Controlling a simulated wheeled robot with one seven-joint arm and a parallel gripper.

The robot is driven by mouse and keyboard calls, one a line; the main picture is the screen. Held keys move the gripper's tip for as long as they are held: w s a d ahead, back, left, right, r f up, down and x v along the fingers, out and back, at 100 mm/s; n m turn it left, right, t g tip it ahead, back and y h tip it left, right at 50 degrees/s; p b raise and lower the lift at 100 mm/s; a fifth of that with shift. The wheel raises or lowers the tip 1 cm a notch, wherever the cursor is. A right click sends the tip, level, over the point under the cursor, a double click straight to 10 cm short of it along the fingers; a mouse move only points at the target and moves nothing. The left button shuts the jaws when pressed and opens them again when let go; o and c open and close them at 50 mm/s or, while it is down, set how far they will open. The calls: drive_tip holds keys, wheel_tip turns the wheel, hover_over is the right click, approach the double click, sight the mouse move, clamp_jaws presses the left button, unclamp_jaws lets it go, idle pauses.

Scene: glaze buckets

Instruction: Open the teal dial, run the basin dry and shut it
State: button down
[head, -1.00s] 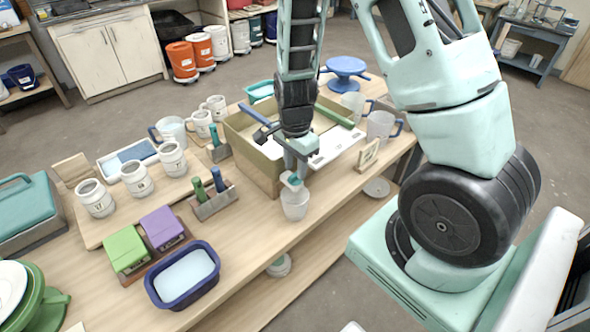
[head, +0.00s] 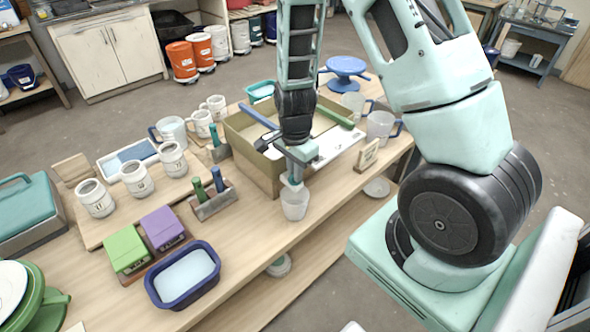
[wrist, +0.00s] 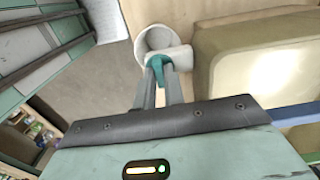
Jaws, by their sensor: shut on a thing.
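The teal dial (wrist: 158,66) is between my fingertips in the wrist view. My gripper (wrist: 161,74) is shut on it, and the fingers cover much of it. In the head view my gripper (head: 293,179) reaches down at the front of the olive-sided basin (head: 259,170), just above a whitish cup (head: 295,206). The cup's round mouth (wrist: 155,40) shows just beyond the dial in the wrist view. My arm hides part of the basin, and its liquid level cannot be told.
A caddy with green and blue handles (head: 212,203) stands left of the cup. A navy tub (head: 183,299) stands at the front left. Several white mugs and a small sign (head: 367,155) stand around the basin. Bare tabletop lies left of the cup.

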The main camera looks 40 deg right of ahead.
drive_tip(key=n, duration=0.3)
drive_tip(key=shift+n+b, duration=0.3)
drive_tip(key=shift+n, duration=0.1)
drive_tip(key=n, duration=0.3)
drive_tip(key=shift+n, duration=0.3)
drive_tip(key=n, duration=0.3)
drive_tip(key=shift+n+b, duration=0.3)
drive_tip(key=shift+b, duration=0.1)
drive_tip(key=shift+n, duration=1.9)
drive_tip(key=c, duration=1.5)
unclamp_jaws()
